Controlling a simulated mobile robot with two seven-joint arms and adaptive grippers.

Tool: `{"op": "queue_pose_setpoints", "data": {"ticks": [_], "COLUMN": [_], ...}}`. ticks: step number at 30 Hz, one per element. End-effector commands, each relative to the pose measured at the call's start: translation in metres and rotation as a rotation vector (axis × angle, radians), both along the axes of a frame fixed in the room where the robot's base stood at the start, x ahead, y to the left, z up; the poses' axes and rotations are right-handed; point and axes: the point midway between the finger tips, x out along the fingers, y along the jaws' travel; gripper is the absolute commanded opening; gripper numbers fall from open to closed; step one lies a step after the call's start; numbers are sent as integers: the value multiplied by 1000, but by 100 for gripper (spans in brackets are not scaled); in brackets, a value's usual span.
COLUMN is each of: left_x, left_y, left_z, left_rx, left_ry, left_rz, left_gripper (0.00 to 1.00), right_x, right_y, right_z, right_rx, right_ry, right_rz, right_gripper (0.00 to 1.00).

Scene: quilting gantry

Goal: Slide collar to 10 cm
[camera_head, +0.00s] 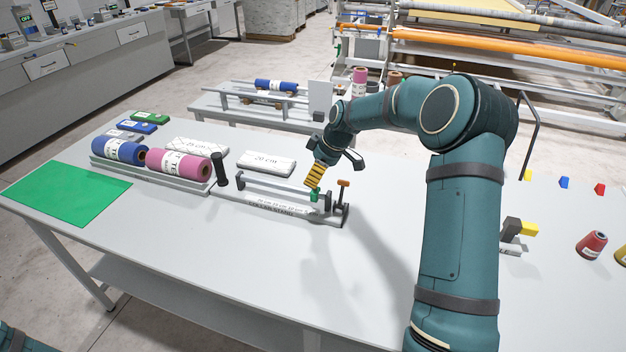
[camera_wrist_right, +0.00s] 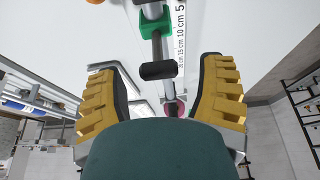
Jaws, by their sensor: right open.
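The collar stand (camera_head: 262,205) has a grey rail and a printed centimetre scale along its front. A green collar (camera_head: 314,196) sits on the rail near its right end. In the right wrist view the green collar (camera_wrist_right: 157,27) shows near the 10 cm print, beyond the fingertips; its exact reading is unclear from this angle. My right gripper (camera_head: 316,177), with yellow ribbed fingers, is just above the collar. In the wrist view the right gripper (camera_wrist_right: 162,66) is open, and a dark cylinder (camera_wrist_right: 158,70) shows between its fingers. My left gripper is out of view.
An orange-topped knob (camera_head: 343,184) stands at the rail's right end, close to the gripper. A black upright post (camera_head: 220,168) stands at its left end. Blue (camera_head: 118,150) and pink (camera_head: 178,164) rolls lie farther left.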

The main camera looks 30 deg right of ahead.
Motion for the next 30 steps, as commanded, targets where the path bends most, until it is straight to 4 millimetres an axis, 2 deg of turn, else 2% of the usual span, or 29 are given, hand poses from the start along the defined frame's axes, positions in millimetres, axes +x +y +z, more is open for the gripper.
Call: {"op": "queue_pose_setpoints", "data": {"ticks": [1, 6, 17, 20, 21, 23, 24, 30], "left_x": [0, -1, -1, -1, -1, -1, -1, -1], "left_y": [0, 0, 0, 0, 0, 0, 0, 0], "left_z": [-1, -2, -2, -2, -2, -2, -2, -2], "left_rx": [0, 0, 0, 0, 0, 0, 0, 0], "left_ry": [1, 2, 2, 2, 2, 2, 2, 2], "left_rz": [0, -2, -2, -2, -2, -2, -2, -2], "left_gripper": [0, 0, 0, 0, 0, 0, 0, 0], "right_x": [2, 6, 7, 7, 7, 7, 7, 8], "right_y": [2, 5, 6, 6, 6, 6, 6, 6], "right_z": [-8, -21, -24, -24, -24, -24, -23, -23], "right_rx": [1, -1, 0, 0, 0, 0, 0, -1], "right_ry": [2, 1, 0, 0, 0, 0, 0, -1], "right_rz": [1, 0, -1, -1, -1, -1, -1, 0], "right_gripper": [69, 69, 69, 39, 25, 4, 0, 0]}}
